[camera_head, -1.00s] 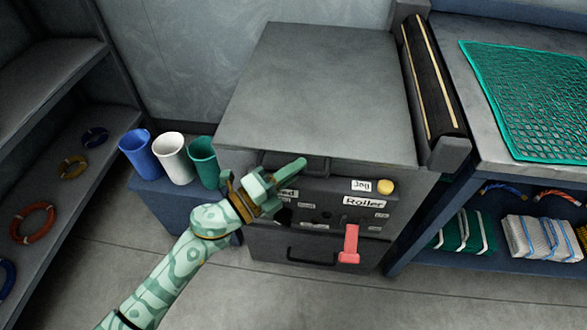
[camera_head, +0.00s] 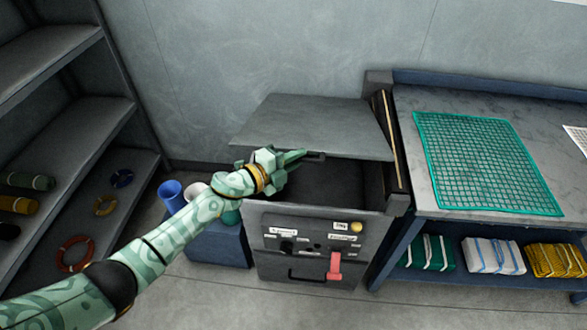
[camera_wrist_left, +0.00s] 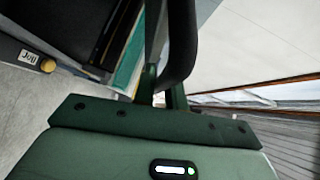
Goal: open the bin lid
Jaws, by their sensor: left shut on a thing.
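The grey bin (camera_head: 268,262) stands in the middle of the head view. Its flat lid (camera_head: 318,122) is tilted up at the front, and a dark opening (camera_head: 335,180) shows below it. My left gripper (camera_head: 290,158) is at the lid's front edge, left of its middle, shut on the lid handle (camera_head: 316,156). In the left wrist view the dark handle bar (camera_wrist_left: 181,45) runs between the green fingers (camera_wrist_left: 160,88). The gripper hides part of the handle and of the opening. My right gripper is not in view.
The bin front has labels, a yellow knob (camera_head: 356,227) and a red lever (camera_head: 334,266). A workbench (camera_head: 400,120) with a green net (camera_head: 485,165) stands close on the right. Cups (camera_head: 171,194) are beside the bin at left, near a shelf (camera_head: 50,50).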

